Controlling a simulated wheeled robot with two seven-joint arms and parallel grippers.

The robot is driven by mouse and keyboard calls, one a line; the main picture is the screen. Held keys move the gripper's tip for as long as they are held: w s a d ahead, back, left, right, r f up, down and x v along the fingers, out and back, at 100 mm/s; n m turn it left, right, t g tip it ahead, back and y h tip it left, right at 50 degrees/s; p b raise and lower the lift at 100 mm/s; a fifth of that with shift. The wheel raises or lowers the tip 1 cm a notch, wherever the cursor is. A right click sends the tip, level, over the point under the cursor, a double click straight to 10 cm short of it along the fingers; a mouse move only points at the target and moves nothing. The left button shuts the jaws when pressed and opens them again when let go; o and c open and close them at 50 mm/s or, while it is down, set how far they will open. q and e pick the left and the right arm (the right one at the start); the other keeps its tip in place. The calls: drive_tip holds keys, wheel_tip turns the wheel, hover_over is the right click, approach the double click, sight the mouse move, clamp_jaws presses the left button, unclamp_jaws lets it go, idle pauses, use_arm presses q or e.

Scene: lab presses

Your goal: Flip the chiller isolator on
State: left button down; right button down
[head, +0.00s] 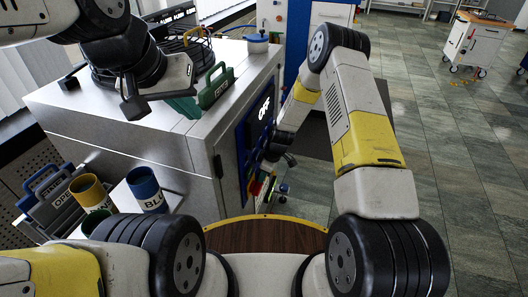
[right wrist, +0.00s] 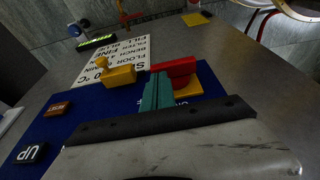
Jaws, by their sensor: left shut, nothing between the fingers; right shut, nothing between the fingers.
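A red handle (right wrist: 174,68) on a yellow base (right wrist: 188,88) sits on a blue panel (right wrist: 75,118) in the right wrist view; it looks like the isolator, but no name on it is readable. My right gripper (head: 272,160) is at this panel. Its teal fingertips (right wrist: 156,90) are shut and empty, just left of the red handle; contact cannot be told. My left gripper (head: 134,104) is shut and empty above the cabinet.
A yellow knob (right wrist: 119,75) is left of the red handle, near a white printed label (right wrist: 130,52).

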drive_tip(key=shift+f, duration=0.4)
drive_tip(key=shift+w+g, duration=0.1)
drive_tip(key=shift+g, duration=0.3)
